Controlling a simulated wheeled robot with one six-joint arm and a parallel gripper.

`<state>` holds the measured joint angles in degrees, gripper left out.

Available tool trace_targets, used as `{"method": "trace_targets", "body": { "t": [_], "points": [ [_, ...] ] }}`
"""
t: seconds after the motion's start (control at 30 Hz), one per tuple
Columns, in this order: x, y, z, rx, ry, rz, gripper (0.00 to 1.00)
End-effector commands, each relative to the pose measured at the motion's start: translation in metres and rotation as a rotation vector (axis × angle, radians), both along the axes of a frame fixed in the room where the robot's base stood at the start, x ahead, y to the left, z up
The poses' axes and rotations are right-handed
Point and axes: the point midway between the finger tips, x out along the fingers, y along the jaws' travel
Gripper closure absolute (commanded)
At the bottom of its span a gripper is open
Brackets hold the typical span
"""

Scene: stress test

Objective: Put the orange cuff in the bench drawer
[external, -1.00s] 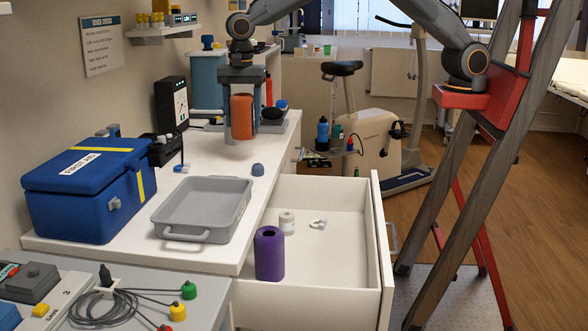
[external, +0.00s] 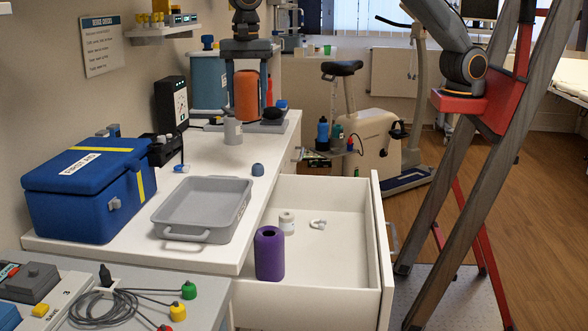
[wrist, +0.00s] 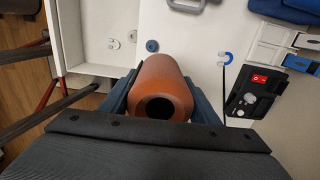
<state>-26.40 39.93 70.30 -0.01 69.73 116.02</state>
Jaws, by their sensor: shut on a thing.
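The orange cuff (external: 247,98) is held upright in my gripper (external: 246,84), above the far end of the white bench. In the wrist view the cuff (wrist: 163,82) sits between the two dark fingers, its dark opening facing the camera. The bench drawer (external: 340,262) is pulled open at the front right of the bench, away from the cuff. Inside it are a purple cuff (external: 269,255), a small white roll (external: 287,223) and a small pale item (external: 318,224). The drawer also shows at the upper left of the wrist view (wrist: 92,62).
A grey tray (external: 203,208) and a blue first aid box (external: 88,190) stand on the bench. A pale bottle (external: 233,131) stands just below the cuff in the picture. A small blue cap (external: 257,169) lies near the bench edge. A wooden ladder (external: 462,170) stands right of the drawer.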

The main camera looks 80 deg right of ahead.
Motion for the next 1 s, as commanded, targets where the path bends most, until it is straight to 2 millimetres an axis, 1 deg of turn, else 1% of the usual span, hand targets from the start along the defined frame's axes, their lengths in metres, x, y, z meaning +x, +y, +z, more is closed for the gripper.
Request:
{"method": "trace_targets", "body": {
  "t": [0.03, 0.17, 0.2, 0.27, 0.3, 0.4, 0.5, 0.6, 0.7, 0.87, 0.9, 1.0],
  "points": [
    [-0.01, 0.019, -0.001, 0.0, 0.0, 0.016, 0.71],
    [-0.041, 0.069, -0.001, 0.001, 0.0, 0.045, 0.71],
    [-0.052, 0.085, -0.001, 0.001, 0.0, 0.055, 0.71],
    [-0.07, 0.109, -0.001, 0.001, 0.0, 0.069, 0.71],
    [-0.083, 0.124, -0.001, 0.0, 0.0, 0.078, 0.71],
    [-0.113, 0.157, -0.001, 0.0, 0.001, 0.099, 0.71],
    [-0.139, 0.183, -0.001, 0.0, 0.001, 0.115, 0.71],
    [-0.161, 0.202, -0.001, 0.0, 0.0, 0.127, 0.71],
    [-0.178, 0.217, -0.001, 0.0, 0.0, 0.139, 0.71],
    [-0.202, 0.235, 0.0, 0.001, 0.0, 0.152, 0.71],
    [-0.206, 0.237, -0.003, 0.0, 0.001, 0.153, 0.71],
    [-0.203, 0.234, -0.026, -0.004, 0.004, 0.15, 0.71]
  ]
}}
